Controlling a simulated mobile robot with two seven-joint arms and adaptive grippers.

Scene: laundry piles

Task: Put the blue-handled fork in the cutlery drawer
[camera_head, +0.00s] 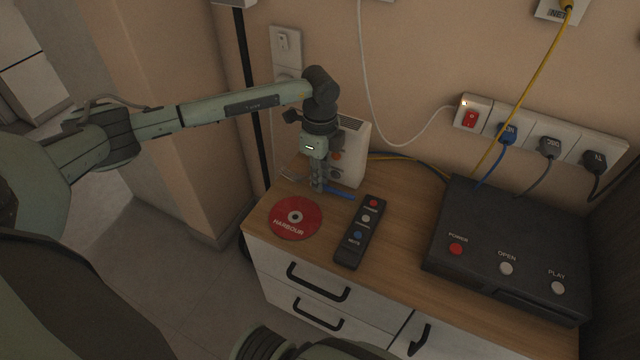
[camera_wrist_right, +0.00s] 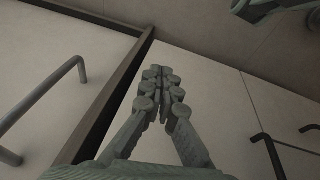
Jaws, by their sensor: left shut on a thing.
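The blue-handled fork (camera_head: 340,193) is at the left back of the wooden cabinet top, its handle pointing right and its metal end to the left. My left gripper (camera_head: 318,187) points down and is shut on the fork, at or just above the top; I cannot tell if the fork still touches it. Below the top are an upper drawer (camera_head: 275,262) and a lower drawer (camera_head: 285,299), both looking closed, with black handles. No label shows which is the cutlery drawer. In the right wrist view my right gripper (camera_wrist_right: 158,74) has its fingers together, empty, before pale panels with handles.
A red disc (camera_head: 281,229) and a black remote (camera_head: 350,250) lie in front of the fork. A white box (camera_head: 353,150) stands close behind my left gripper. A black player (camera_head: 500,240) fills the right side. Cables hang from wall sockets (camera_head: 540,140).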

